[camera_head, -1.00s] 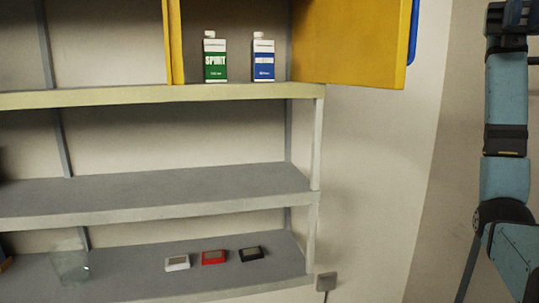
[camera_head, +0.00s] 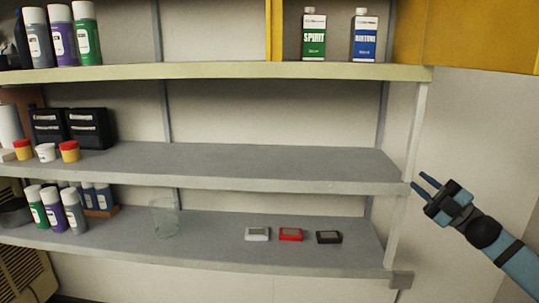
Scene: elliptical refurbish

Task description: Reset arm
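My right gripper (camera_head: 426,189) is in the head view at the right, in front of the shelf unit's right post. Its two blue fingers point up and left and stand apart, with nothing between them. My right arm (camera_head: 515,258) runs down to the lower right corner. My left gripper and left arm are not in view.
The shelf unit (camera_head: 250,184) fills most of the view. Its top shelf holds a green bottle (camera_head: 313,38), a blue bottle (camera_head: 364,40) and spray cans. A glass jar (camera_head: 164,220) and three small devices stand on the lower shelf. A yellow cabinet door (camera_head: 480,40) hangs open at upper right.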

